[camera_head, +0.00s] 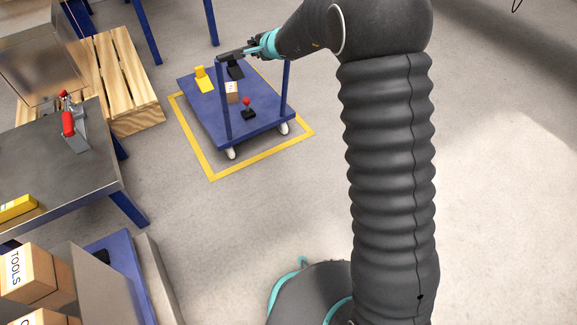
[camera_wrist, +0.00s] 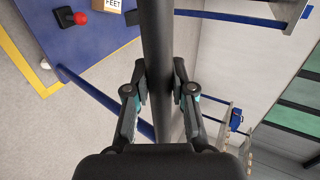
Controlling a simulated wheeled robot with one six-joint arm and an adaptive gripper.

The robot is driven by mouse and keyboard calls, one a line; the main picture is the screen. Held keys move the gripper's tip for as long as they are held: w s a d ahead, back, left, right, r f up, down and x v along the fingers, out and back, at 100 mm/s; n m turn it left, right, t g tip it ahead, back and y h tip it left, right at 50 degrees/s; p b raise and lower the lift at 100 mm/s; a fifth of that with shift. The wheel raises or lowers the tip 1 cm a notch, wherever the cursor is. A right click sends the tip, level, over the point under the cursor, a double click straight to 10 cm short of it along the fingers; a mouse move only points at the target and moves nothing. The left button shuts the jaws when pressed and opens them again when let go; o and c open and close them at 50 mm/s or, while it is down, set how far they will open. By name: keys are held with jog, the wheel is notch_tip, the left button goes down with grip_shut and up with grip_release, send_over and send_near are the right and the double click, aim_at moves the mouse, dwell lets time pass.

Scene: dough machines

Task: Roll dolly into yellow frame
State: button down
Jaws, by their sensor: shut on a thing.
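The dolly (camera_head: 211,117) has a blue deck, blue handle posts and white wheels. It stands on the floor, angled, with its two visible near wheels inside the yellow frame (camera_head: 192,144); its far wheels are hidden. In the wrist view the deck (camera_wrist: 87,42) shows at upper left, with a strip of the yellow frame (camera_wrist: 18,60) beside it. My gripper (camera_head: 248,49) is at the top of the dolly's handle. The wrist view shows the fingers (camera_wrist: 159,80) shut around the dark handle bar (camera_wrist: 157,35).
On the deck are a small box (camera_head: 232,93), a black-based red-knobbed part (camera_head: 248,111), a yellow part (camera_head: 203,80) and a dark part (camera_head: 235,72). A wooden pallet (camera_head: 127,80) lies close to the frame's left. A metal-topped table (camera_head: 95,165) stands nearer. Floor at right is clear.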

jog(key=shift+w+d, duration=0.1)
dwell(0.9)
jog(key=c, duration=0.8)
grip_release()
jog(key=shift+d, duration=0.1)
jog(key=shift+a, duration=0.2)
jog(key=shift+d, duration=0.1)
jog(key=shift+v, duration=1.5)
jog(key=o, duration=0.3)
jog(key=shift+f, duration=0.1)
jog(key=shift+v, duration=3.05)
